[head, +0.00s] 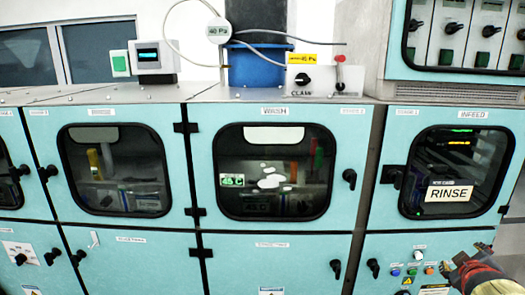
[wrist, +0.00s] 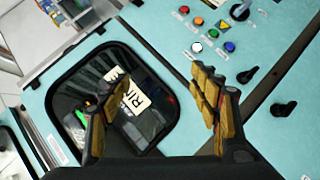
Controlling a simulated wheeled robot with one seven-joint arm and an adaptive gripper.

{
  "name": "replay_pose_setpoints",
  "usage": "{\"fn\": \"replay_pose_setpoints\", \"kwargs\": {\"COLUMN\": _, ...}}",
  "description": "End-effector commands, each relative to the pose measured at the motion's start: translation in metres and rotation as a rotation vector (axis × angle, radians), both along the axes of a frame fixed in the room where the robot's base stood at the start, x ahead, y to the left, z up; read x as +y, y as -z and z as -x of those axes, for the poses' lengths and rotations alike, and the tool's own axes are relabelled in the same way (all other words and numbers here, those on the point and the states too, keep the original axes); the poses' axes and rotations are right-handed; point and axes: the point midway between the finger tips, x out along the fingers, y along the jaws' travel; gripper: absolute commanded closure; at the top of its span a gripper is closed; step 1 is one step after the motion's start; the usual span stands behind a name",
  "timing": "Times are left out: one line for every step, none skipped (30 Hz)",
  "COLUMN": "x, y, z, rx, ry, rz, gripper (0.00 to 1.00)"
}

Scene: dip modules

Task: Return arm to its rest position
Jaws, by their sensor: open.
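My gripper (head: 462,262) is at the lower right of the head view, in front of the teal panel below the infeed window. In the wrist view my gripper (wrist: 155,112) shows its two tan-padded fingers spread wide with nothing between them. Beyond them lie the infeed window (wrist: 70,115) with a RINSE label (wrist: 137,98) and the teal panel. Most of my arm is outside the head view.
Teal cabinets with windowed doors (head: 277,228) fill the front. Black knobs (head: 374,268) and coloured buttons (head: 412,271) stick out near my gripper. A blue container (head: 256,68) and a clamp box (head: 312,80) stand on top.

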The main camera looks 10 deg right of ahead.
Motion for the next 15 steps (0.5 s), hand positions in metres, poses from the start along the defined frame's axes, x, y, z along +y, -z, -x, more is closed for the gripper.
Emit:
{"fn": "replay_pose_setpoints", "kwargs": {"x": 0.014, "y": 0.01, "z": 0.01, "rx": -0.002, "ry": 0.064, "rz": -0.082, "gripper": 0.38}}
{"fn": "replay_pose_setpoints", "kwargs": {"x": 0.024, "y": 0.018, "z": 0.017, "rx": -0.002, "ry": 0.107, "rz": -0.139, "gripper": 0.38}}
{"fn": "replay_pose_setpoints", "kwargs": {"x": 0.04, "y": 0.028, "z": 0.025, "rx": -0.001, "ry": 0.161, "rz": -0.215, "gripper": 0.38}}
{"fn": "replay_pose_setpoints", "kwargs": {"x": 0.054, "y": 0.035, "z": 0.031, "rx": 0.001, "ry": 0.196, "rz": -0.271, "gripper": 0.38}}
{"fn": "replay_pose_setpoints", "kwargs": {"x": 0.07, "y": 0.042, "z": 0.036, "rx": 0.003, "ry": 0.229, "rz": -0.329, "gripper": 0.38}}
{"fn": "replay_pose_setpoints", "kwargs": {"x": 0.094, "y": 0.051, "z": 0.042, "rx": 0.011, "ry": 0.268, "rz": -0.406, "gripper": 0.38}}
{"fn": "replay_pose_setpoints", "kwargs": {"x": 0.114, "y": 0.057, "z": 0.047, "rx": 0.017, "ry": 0.293, "rz": -0.463, "gripper": 0.38}}
{"fn": "replay_pose_setpoints", "kwargs": {"x": 0.133, "y": 0.062, "z": 0.051, "rx": 0.026, "ry": 0.313, "rz": -0.518, "gripper": 0.38}}
{"fn": "replay_pose_setpoints", "kwargs": {"x": 0.16, "y": 0.068, "z": 0.056, "rx": 0.041, "ry": 0.332, "rz": -0.585, "gripper": 0.38}}
{"fn": "replay_pose_setpoints", "kwargs": {"x": 0.181, "y": 0.072, "z": 0.06, "rx": 0.053, "ry": 0.341, "rz": -0.632, "gripper": 0.38}}
{"fn": "replay_pose_setpoints", "kwargs": {"x": 0.201, "y": 0.076, "z": 0.064, "rx": 0.066, "ry": 0.346, "rz": -0.676, "gripper": 0.38}}
{"fn": "replay_pose_setpoints", "kwargs": {"x": 0.227, "y": 0.079, "z": 0.069, "rx": 0.086, "ry": 0.347, "rz": -0.73, "gripper": 0.38}}
{"fn": "replay_pose_setpoints", "kwargs": {"x": 0.246, "y": 0.081, "z": 0.073, "rx": 0.103, "ry": 0.342, "rz": -0.766, "gripper": 0.38}}
{"fn": "replay_pose_setpoints", "kwargs": {"x": 0.264, "y": 0.082, "z": 0.076, "rx": 0.118, "ry": 0.334, "rz": -0.798, "gripper": 0.38}}
{"fn": "replay_pose_setpoints", "kwargs": {"x": 0.287, "y": 0.083, "z": 0.08, "rx": 0.139, "ry": 0.315, "rz": -0.834, "gripper": 0.38}}
